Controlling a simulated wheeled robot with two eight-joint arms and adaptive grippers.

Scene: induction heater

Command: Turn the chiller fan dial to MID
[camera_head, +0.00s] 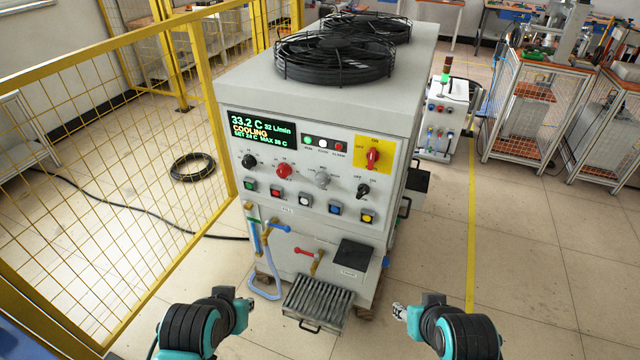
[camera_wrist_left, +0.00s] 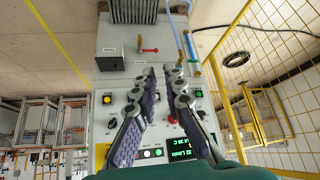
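The chiller (camera_head: 305,200) is a grey cabinet ahead of me. My left gripper (camera_head: 240,308) is low in front, apart from the panel. In the left wrist view its fingers (camera_wrist_left: 165,78) are spread and empty, with the panel seen upside down beyond them. My right gripper (camera_head: 399,312) is low at right, away from the chiller; its fingers are unclear.
A lit display (camera_head: 262,128) reads 33.2 C and COOLING. A red rotary switch (camera_head: 373,157) sits on a yellow plate. Several coloured buttons, a blue-handled valve (camera_head: 280,227) and a red-handled valve (camera_head: 304,252) lie below.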

